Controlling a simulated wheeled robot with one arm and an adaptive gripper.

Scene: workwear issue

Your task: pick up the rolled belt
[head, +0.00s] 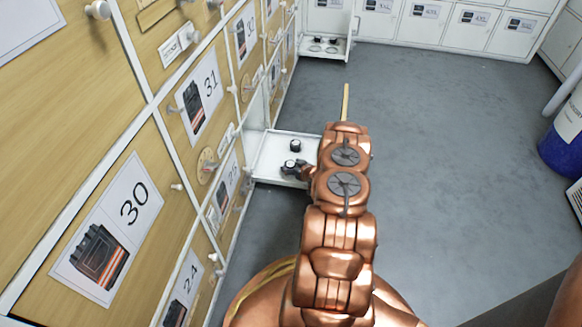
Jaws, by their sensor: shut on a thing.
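A dark rolled belt (290,163) is at the left of my arm, over the open white drawer (268,158). My gripper (297,168) reaches in from the right and is shut on this belt; its fingers are small and dark, partly hidden behind my copper arm. Whether the belt touches the drawer floor I cannot tell. A second dark rolled belt (295,146) stands apart in the same drawer, a little farther back. My arm hides the drawer's right part.
Wooden numbered locker fronts with knobs (98,10) line the left side. Another open white drawer (322,50) with items is at the back. White lockers (470,28) stand along the far wall. A blue-and-white container (565,145) is at the right. Grey floor (450,140) between is clear.

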